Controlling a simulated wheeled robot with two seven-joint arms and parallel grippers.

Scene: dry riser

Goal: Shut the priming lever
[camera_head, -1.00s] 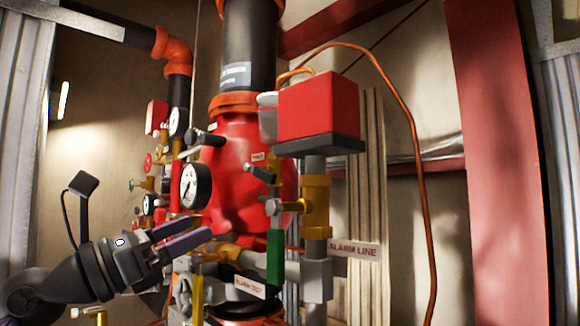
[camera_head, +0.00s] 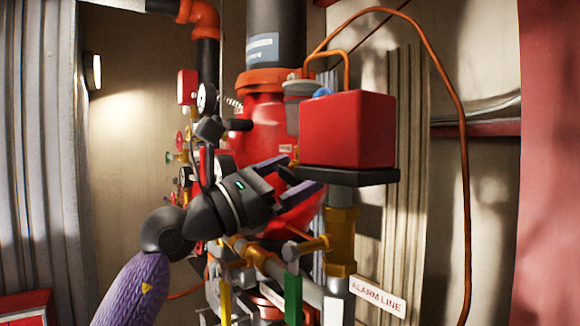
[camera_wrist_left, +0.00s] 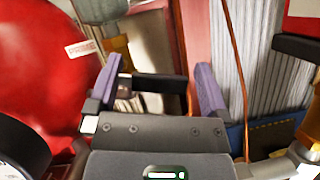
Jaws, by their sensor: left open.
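The priming lever (camera_head: 288,175) is a short dark handle on the red valve body (camera_head: 264,112), near a small white label. In the head view my left gripper (camera_head: 294,174) partly hides it. My left gripper is open, with its two purple-lined fingers either side of the handle. In the left wrist view a dark bar (camera_wrist_left: 160,83), apparently the lever's handle, lies crosswise between the open fingers (camera_wrist_left: 160,90). I cannot tell whether either finger touches it. My right gripper is not in view.
A red box (camera_head: 347,128) on a dark base sits just above and right of the gripper. A green handle (camera_head: 292,300) and an alarm line tag (camera_head: 378,297) are below. Gauges and small valves crowd the left. A copper tube (camera_head: 463,190) runs down at right.

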